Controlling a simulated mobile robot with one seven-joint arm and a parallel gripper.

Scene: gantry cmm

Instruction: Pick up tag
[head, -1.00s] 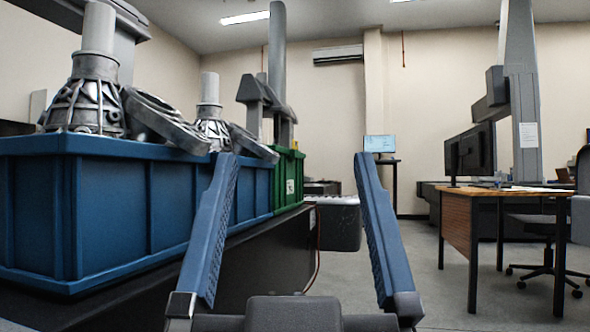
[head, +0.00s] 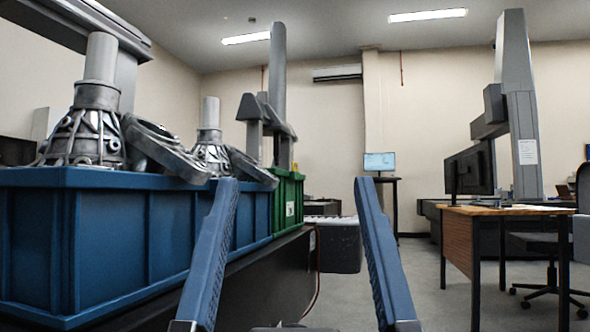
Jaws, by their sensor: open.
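My gripper (head: 297,182) is open and empty, its two blue fingers reaching up from the bottom of the head view. No loose tag can be made out for certain. A small white label (head: 290,209) shows on the end of the green crate (head: 286,226), beyond the fingertips. A white sheet (head: 528,151) is on the grey column at the right. I cannot tell whether either is the tag.
A large blue crate (head: 112,240) with metal castings (head: 84,130) stands on a dark bench close at left. A grey bin (head: 340,246) stands beyond the fingers. A wooden desk (head: 460,240) with a monitor (head: 470,170) and chair is at right. Open floor lies between.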

